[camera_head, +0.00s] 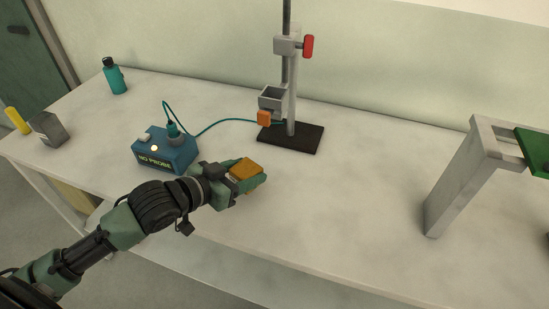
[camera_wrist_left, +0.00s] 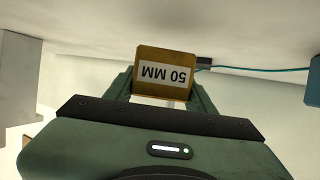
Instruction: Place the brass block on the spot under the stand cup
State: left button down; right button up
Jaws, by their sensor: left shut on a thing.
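My left gripper (camera_head: 247,181) reaches in from the left and is shut on the brass block (camera_head: 246,168), over the table front of the stand. In the left wrist view the brass block (camera_wrist_left: 167,73) sits between the fingers of my left gripper (camera_wrist_left: 166,95), with a label reading "50 MM" upside down. The stand (camera_head: 291,95) has a dark base (camera_head: 291,138), an upright rod and a red knob. The grey stand cup (camera_head: 272,98) hangs on its left side, with an orange piece below it. The spot under the cup cannot be made out. My right gripper is not in view.
A blue box (camera_head: 168,154) reading "NO PROBE" stands left of the stand, with a teal cable (camera_head: 215,124) running towards the stand. A teal bottle (camera_head: 115,78), a grey block (camera_head: 47,129) and a yellow item (camera_head: 17,120) are farther left. A grey frame (camera_head: 459,180) stands right. The table (camera_head: 365,185) between is clear.

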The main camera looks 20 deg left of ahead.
pick_arm(q)
jog(key=p, duration=0.1)
send_over(274, 170)
jog(key=shift+w+d+r, duration=0.1)
jog(key=shift+w+r, duration=0.05)
jog(key=shift+f+p, duration=0.3)
jog(key=shift+f, duration=1.4)
jog(key=c, duration=0.9)
grip_release()
jog(key=shift+f, duration=0.35)
jog(key=shift+c, duration=0.2)
jog(key=o, duration=0.4)
jog(key=shift+r, duration=0.15)
jog(key=v, duration=1.2)
jog(key=shift+r+b, duration=0.15)
jog(key=shift+b, duration=0.15)
